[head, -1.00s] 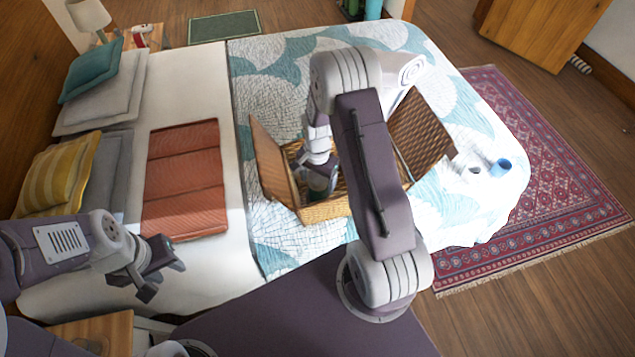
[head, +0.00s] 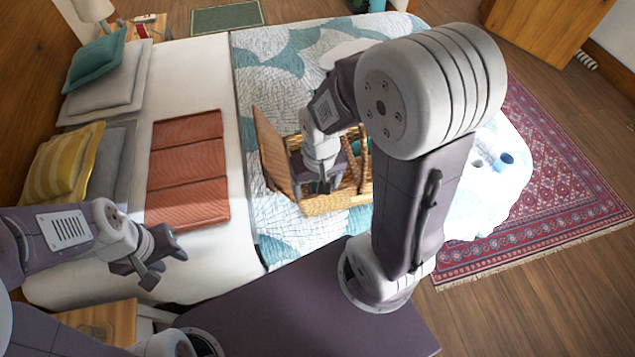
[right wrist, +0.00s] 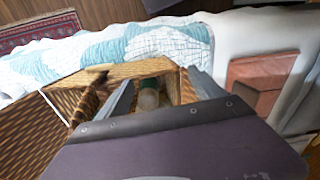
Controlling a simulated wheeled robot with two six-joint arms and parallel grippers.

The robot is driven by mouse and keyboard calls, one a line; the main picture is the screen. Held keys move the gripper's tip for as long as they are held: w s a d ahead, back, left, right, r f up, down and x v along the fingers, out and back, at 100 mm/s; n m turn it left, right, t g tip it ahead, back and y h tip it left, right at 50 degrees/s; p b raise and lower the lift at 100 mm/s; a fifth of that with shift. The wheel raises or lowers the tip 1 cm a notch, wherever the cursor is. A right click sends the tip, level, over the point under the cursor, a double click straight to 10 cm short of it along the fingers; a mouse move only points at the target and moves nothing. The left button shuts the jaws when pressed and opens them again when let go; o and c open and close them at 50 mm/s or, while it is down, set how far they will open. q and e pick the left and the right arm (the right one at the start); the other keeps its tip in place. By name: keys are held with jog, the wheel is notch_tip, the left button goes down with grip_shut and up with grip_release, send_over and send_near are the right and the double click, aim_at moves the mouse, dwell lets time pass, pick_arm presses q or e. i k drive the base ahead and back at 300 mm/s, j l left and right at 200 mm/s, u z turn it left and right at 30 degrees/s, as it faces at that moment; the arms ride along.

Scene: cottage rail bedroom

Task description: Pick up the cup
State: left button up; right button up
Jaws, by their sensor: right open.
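An open wicker basket (head: 335,203) stands on the bed. My right gripper (head: 328,182) reaches down into it and is open. In the right wrist view, a green and whitish cylindrical thing (right wrist: 148,96) lies between and beyond the open fingers (right wrist: 158,80); I cannot tell whether it is a cup. A teal bit (head: 355,147) shows inside the basket in the head view, partly hidden by my arm. A blue cup (head: 506,161) and a small pale cup-like thing (head: 478,162) are on the bed's right part, away from both grippers. My left gripper (head: 152,262) is open and empty over the bed's near left.
The basket's left lid (head: 272,150) stands open, and its other lid is largely hidden by my right arm. A folded rust-coloured blanket (head: 188,165) and cushions (head: 65,160) lie on the bed's left. A patterned rug (head: 560,170) covers the floor at right.

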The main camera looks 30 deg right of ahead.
aim_at(505, 160)
jog(key=k+l+z, duration=0.1)
jog(key=z, duration=0.7)
jog(key=j+z, duration=0.15)
jog(key=z, duration=1.6)
jog(key=i+j, duration=0.05)
jog(key=j, duration=0.05)
